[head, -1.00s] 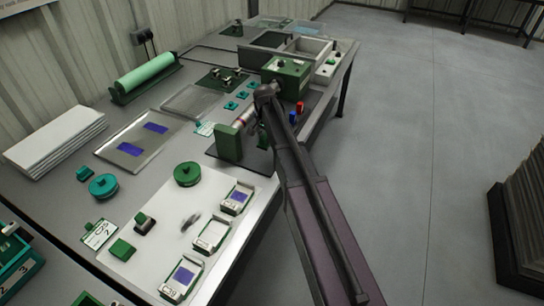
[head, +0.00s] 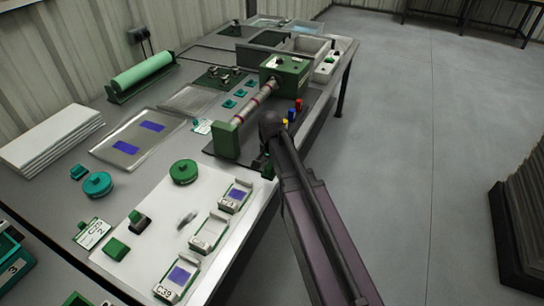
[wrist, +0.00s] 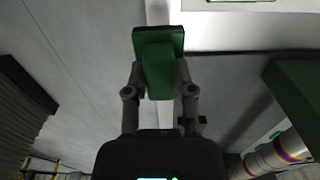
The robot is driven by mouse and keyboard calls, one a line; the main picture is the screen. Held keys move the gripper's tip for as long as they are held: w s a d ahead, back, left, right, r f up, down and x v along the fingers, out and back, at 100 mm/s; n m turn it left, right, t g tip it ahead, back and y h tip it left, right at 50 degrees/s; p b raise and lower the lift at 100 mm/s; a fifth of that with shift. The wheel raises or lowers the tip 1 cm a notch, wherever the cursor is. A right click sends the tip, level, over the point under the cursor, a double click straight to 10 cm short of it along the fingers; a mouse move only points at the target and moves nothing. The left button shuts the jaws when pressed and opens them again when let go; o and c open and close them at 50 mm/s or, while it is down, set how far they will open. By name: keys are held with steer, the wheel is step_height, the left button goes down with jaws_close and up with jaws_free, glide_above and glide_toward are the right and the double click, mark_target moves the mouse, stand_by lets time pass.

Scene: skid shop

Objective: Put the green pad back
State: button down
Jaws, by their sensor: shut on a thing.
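My gripper (wrist: 158,72) is shut on a green pad (wrist: 158,50), a green grip block on a wider, darker plate, in the wrist view. In the head view my gripper (head: 266,163) is at the bench's front edge, right of the white board (head: 165,255); my arm partly hides the held pad. Another green block (head: 117,248) lies on the board's left part. A green-topped dark stamp (head: 139,219) stands close to it. Three small trays (head: 208,233) line the board's right side; two show blue pieces.
A green machine with a banded roller (head: 247,105) stands just behind my gripper; its green end block (wrist: 300,90) is close on the right in the wrist view. Round green (head: 184,172) and teal (head: 97,184) lidded pots stand on the left. Open floor lies to the right.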

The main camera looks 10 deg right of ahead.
stand_by(0.3)
steer(key=w+d, duration=0.1)
steer(key=w, duration=0.3)
steer(key=w+d+f+b, duration=0.1)
steer(key=w, duration=0.4)
steer(key=w+d, duration=0.1)
steer(key=w, duration=0.4)
steer(key=shift+w+f, duration=0.2)
steer(key=shift+w+d, duration=0.1)
steer(key=shift+w, duration=0.35)
steer(key=shift+w+f+b, duration=0.25)
steer(key=shift+f+b, duration=0.05)
steer(key=shift+b, duration=0.2)
steer(key=shift+f+b, duration=1.5)
steer(key=shift+f, duration=0.05)
steer(key=shift+c, duration=2.2)
jaws_free()
steer(key=shift+f, duration=0.1)
